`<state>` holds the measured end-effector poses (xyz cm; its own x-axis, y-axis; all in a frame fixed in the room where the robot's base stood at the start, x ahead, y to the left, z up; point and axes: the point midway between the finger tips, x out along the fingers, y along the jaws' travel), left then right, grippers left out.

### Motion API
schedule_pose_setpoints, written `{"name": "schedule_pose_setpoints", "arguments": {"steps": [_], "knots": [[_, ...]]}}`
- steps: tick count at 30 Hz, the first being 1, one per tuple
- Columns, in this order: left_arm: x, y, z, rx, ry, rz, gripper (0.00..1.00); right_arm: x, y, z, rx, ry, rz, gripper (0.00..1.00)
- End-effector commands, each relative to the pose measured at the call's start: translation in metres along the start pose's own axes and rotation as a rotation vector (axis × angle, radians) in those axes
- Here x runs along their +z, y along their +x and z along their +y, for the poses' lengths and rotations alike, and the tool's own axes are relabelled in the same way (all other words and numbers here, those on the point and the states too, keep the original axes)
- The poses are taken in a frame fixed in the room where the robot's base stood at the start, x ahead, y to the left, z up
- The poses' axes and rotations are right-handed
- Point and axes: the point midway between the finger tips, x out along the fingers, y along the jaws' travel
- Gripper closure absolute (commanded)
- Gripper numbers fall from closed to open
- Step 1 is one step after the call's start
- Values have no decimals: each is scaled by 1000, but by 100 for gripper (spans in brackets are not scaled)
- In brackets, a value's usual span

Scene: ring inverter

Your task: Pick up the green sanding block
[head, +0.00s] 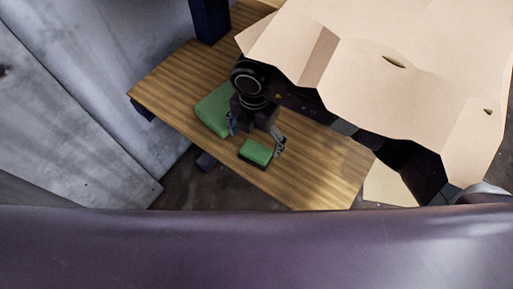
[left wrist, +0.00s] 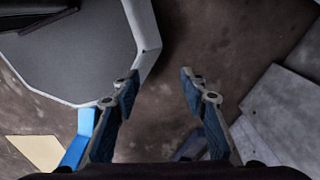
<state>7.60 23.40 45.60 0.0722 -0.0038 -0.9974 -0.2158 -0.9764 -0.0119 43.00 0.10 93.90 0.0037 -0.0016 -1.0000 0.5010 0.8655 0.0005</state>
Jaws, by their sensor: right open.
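The green sanding block (head: 256,152), a small block with a dark lower side, lies on the wooden table near its front edge. My right gripper (head: 256,138) is above the table with its fingers spread, one fingertip close to the block's right side. I cannot tell whether it touches the block. Nothing is held between the fingers. My left gripper (left wrist: 158,84) shows in the left wrist view, open and empty above a brown floor. The block is not in that view.
A larger flat green object (head: 212,110) lies on the wooden table (head: 170,85) behind the gripper, to the left. A large beige cardboard-like sheet (head: 400,90) covers the right side above the table. The table's front right part is bare. A blue piece (left wrist: 82,140) shows beside my left gripper.

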Motion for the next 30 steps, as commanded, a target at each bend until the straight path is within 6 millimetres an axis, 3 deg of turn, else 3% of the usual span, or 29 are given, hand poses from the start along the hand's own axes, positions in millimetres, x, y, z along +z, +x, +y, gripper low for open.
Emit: {"name": "schedule_pose_setpoints", "arguments": {"steps": [5,10,18,30], "knots": [[0,-21,5,6,0,-1,60,-4,21,-8,-5,1,5,15],[-14,-25,2,2,-1,18,60,-4,44,-7,-2,0,4,15],[-25,-25,-5,-6,-4,35,60,-3,50,-7,1,-1,3,15],[-14,-24,-6,-6,-4,18,60,-3,49,-7,1,-1,3,57]]}}
